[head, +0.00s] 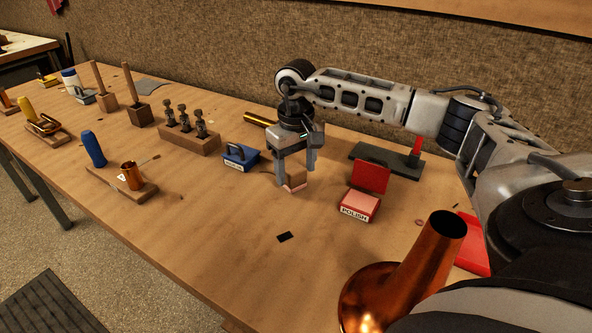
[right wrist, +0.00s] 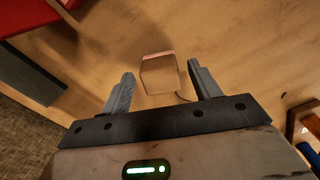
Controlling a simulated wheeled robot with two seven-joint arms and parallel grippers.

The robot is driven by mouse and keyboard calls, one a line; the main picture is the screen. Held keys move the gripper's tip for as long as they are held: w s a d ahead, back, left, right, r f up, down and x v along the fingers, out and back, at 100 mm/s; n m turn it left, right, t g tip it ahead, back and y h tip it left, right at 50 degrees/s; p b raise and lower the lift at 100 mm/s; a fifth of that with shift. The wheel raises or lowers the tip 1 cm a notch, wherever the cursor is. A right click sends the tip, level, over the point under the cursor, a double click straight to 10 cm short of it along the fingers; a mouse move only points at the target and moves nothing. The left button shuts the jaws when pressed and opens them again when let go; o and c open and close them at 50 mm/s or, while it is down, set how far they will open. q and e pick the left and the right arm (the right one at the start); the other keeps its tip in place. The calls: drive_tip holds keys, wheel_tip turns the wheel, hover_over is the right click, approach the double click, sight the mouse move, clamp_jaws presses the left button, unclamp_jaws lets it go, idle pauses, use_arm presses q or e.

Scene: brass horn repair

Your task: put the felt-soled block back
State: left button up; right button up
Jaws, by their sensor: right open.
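The felt-soled block (head: 295,182) is a small wooden block with a pinkish layer along its bottom edge. It is at the middle of the bench; whether its sole touches the bench top is hard to tell. My right gripper (head: 296,176) points down over it, open, with a finger on either side. In the right wrist view the block (right wrist: 159,75) shows between the open fingertips (right wrist: 160,70), with visible gaps on both sides. My left gripper is not in view.
An open red POLISH tin (head: 359,205) stands right of the block, a blue lidded box (head: 241,157) left of it. A copper horn bell (head: 405,275) stands in front. A wooden rack (head: 190,137) is farther left. A small black patch (head: 285,237) lies on clear bench.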

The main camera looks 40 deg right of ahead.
sight(296, 169)
wheel_tip(296, 169, up, 11)
idle(0.3)
idle(0.4)
